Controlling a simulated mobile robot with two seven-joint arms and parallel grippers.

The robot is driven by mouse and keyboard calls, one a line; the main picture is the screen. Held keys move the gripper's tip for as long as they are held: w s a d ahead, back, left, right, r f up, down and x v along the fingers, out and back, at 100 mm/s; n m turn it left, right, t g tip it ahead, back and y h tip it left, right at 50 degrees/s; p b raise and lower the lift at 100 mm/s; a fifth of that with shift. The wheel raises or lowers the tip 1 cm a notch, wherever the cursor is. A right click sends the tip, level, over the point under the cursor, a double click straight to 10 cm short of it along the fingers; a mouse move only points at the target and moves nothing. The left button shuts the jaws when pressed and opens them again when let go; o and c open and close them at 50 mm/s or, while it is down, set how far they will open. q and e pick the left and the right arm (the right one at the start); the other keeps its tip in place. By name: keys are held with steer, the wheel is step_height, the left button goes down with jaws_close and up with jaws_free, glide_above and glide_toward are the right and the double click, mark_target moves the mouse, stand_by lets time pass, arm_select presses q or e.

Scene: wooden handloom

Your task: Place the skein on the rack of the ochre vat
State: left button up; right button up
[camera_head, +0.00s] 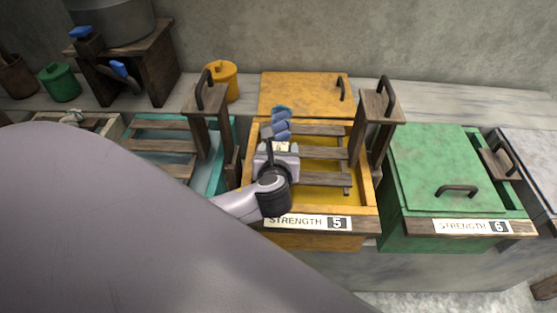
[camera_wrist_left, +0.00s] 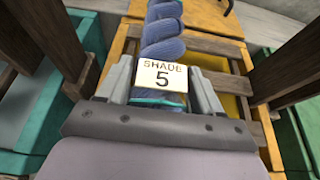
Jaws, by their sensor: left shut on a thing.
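The blue twisted skein (camera_head: 282,125) is held in my left gripper (camera_head: 270,150), over the left part of the open ochre vat. It also shows in the left wrist view (camera_wrist_left: 163,35), with a tag (camera_wrist_left: 162,82) reading "SHADE 5". The left gripper (camera_wrist_left: 160,85) is shut on the skein's near end. The ochre vat (camera_head: 368,212) is labelled "STRENGTH 5". Its slatted wooden rack (camera_head: 322,154) spans the opening. Whether the skein touches the rack cannot be told. My right gripper is not in view.
Wooden posts with dark handles (camera_head: 380,106) flank the ochre vat. Its ochre lid (camera_head: 305,92) lies behind it. A teal vat (camera_head: 157,128) stands to the left, and a closed green vat (camera_head: 432,170) to the right. An ochre pot (camera_head: 224,80) stands behind.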

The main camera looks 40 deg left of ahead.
arm_select(q)
step_height(320, 180, down, 3)
stand_by(0.3)
steer(key=o, duration=1.2)
steer(key=shift+f, duration=0.1)
steer(key=shift+c, duration=0.2)
steer(key=v, duration=1.2)
steer(key=shift+p, duration=0.45)
steer(key=shift+d, duration=0.1)
